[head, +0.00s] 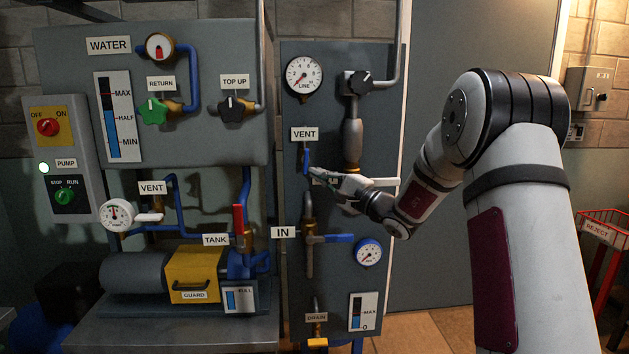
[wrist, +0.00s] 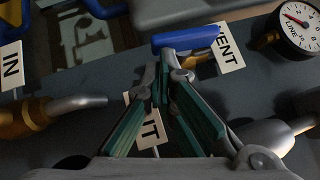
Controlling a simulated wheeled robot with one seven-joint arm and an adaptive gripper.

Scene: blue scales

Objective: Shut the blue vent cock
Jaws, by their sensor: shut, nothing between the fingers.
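The blue vent cock (head: 306,158) is on the right-hand panel, just under its VENT label (head: 304,134). Its blue lever stands upright in the head view. In the wrist view the blue lever (wrist: 184,39) lies across the picture just beyond my fingertips, partly over the VENT label (wrist: 229,47). My gripper (head: 315,173) is shut and empty, with its tips at the lower end of the lever. It also shows in the wrist view (wrist: 164,78), its fingers close together. I cannot tell whether the tips touch the lever. The cock's body is largely hidden.
A vertical grey pipe fitting (head: 352,141) stands close to the right of the cock. Another VENT label (head: 152,188) is at left.

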